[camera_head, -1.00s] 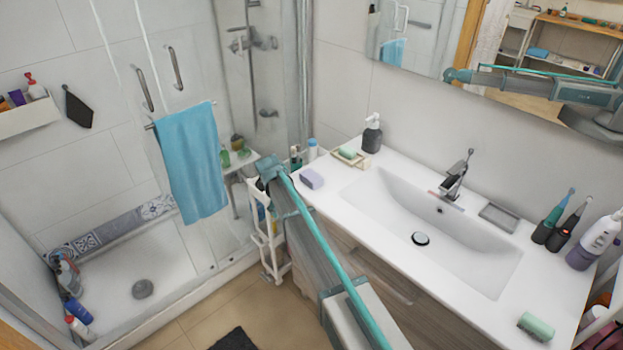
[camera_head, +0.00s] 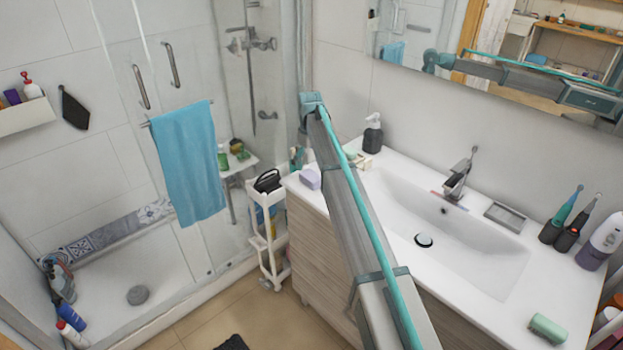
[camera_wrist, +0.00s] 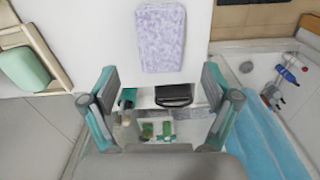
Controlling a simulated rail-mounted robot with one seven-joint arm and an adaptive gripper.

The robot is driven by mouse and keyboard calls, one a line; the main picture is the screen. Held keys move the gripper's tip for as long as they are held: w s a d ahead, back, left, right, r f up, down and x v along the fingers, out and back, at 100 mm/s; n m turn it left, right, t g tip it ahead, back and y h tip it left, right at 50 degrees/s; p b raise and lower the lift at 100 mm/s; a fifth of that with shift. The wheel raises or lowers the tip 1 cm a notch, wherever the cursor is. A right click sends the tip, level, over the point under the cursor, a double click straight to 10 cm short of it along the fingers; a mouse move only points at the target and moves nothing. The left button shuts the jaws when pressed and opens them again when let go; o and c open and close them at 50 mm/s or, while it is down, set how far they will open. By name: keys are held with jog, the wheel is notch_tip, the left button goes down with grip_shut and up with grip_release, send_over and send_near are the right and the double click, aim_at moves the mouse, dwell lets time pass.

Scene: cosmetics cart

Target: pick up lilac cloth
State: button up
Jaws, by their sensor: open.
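The lilac cloth (camera_head: 310,178) is a small folded block lying on the white counter near its left front corner, just left of my arm. It also shows in the wrist view (camera_wrist: 160,37), flat and mottled lilac-white, at the top middle. My gripper (camera_wrist: 158,88) is open and empty, its two fingers spread apart below the cloth in the picture. The cloth lies beyond the fingertips, not between them. In the head view my arm reaches across the counter, and I cannot make out the fingers there.
A dish with green soap (camera_wrist: 25,67) stands left in the wrist view. A white cart (camera_head: 268,245) with bottles stands below the counter edge. A blue towel (camera_head: 190,160) hangs left. The sink (camera_head: 440,230) is right.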

aim_at(311, 175)
jog(key=shift+s+d+f+p, duration=0.1)
jog(key=shift+f+p, duration=0.6)
jog(key=shift+f, duration=0.9)
jog(key=shift+s+d+f+p, duration=0.1)
jog(key=shift+f+p, duration=0.6)
jog(key=shift+f, duration=0.85)
jog(key=c, duration=1.3)
